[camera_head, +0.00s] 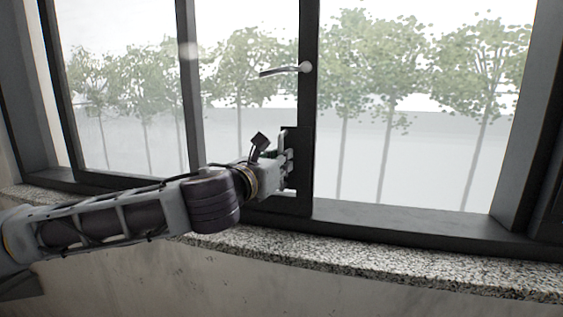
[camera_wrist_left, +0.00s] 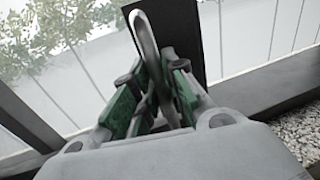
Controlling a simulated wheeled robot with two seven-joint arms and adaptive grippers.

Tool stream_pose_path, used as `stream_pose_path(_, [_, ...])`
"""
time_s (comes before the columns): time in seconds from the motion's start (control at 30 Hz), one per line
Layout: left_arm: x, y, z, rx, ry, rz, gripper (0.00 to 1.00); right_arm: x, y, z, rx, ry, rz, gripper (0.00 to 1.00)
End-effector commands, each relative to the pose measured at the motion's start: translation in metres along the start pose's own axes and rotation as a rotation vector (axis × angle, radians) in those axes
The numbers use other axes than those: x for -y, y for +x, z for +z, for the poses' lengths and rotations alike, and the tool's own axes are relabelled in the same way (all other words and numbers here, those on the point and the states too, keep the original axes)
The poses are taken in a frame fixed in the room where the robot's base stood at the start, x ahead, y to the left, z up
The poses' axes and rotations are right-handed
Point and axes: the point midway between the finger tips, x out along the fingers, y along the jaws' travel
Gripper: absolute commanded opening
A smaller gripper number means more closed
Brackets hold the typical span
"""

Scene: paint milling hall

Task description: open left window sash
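The left window sash has a dark frame, and its tall stile (camera_head: 308,105) stands near the middle of the head view. A bow-shaped pull handle (camera_wrist_left: 141,30) is fixed lower on the stile. My left gripper (camera_head: 288,165) is at the pull handle. In the left wrist view, its green-padded fingers stand close on both sides of the bar and appear shut on it. The exact pad contact is partly hidden. My right gripper is not in view.
A speckled stone sill (camera_head: 400,268) runs below the window, under my left arm. A dark lower frame rail (camera_head: 400,220) lies just above it. Another pane is to the right, with the dark side frame (camera_head: 520,130) beyond. Trees show outside.

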Motion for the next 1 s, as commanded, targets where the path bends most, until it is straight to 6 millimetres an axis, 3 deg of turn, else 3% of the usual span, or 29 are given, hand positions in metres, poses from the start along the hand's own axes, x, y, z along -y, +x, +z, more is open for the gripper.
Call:
stream_pose_path(0.1, [0.0,0.0,0.0,0.0,0.0,0.0,0.33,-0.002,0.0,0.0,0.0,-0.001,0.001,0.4])
stream_pose_path(0.57, [0.001,-0.003,0.0,0.0,0.0,-0.001,0.34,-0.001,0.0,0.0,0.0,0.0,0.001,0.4])
stream_pose_path(1.0, [0.0,-0.04,0.0,0.001,0.0,0.0,0.34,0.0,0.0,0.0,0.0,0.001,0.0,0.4])
